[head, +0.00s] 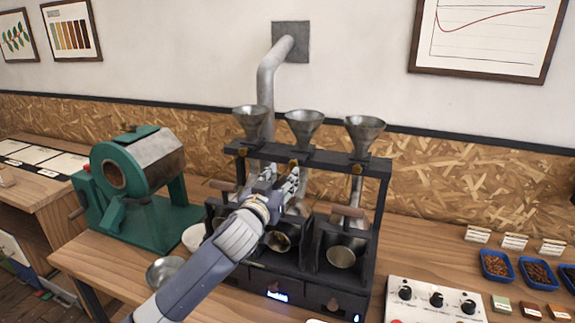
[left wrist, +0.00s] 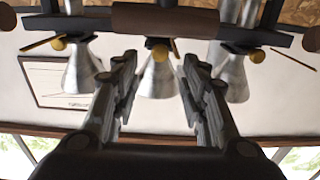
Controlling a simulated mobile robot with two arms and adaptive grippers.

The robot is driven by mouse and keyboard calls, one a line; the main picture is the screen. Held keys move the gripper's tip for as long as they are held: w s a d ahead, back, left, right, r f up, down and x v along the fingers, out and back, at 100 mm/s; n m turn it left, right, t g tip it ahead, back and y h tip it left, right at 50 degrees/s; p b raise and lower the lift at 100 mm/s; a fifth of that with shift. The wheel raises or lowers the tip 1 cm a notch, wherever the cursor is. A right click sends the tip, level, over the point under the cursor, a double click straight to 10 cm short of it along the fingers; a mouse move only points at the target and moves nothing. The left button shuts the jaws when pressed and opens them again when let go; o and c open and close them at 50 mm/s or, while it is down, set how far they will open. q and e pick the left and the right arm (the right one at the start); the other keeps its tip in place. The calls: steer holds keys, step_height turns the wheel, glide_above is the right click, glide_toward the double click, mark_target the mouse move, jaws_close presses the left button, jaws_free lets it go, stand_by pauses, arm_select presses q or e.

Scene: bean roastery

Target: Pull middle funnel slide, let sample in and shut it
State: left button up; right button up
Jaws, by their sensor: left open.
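Three metal funnels stand along the top bar of a black sample roaster. The middle funnel (head: 303,126) shows above my left gripper (head: 280,178). A brass knob (head: 293,163) sits below this funnel, just beyond the fingertips. In the left wrist view the picture is upside down; the middle funnel (left wrist: 157,80) and its knob (left wrist: 160,53) lie between my open, empty fingers (left wrist: 155,68), with no visible contact. A brown handle (left wrist: 165,20) crosses near the knob. My arm hides part of the middle roaster section. My right gripper is out of view.
Left funnel (head: 250,122) and right funnel (head: 364,131) stand close on either side. A green roaster (head: 135,180) is at left. A control box (head: 435,299) and blue trays of beans (head: 496,266) are at right. A metal bowl (head: 165,269) sits left of my arm.

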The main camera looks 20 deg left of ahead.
mark_target(292, 165)
arm_select(q)
steer(key=w+p, duration=0.1)
steer(key=w, duration=0.5)
steer(key=shift+d, duration=0.1)
steer(key=shift+w+p, duration=0.35)
steer(key=shift+w, duration=0.35)
jaws_close()
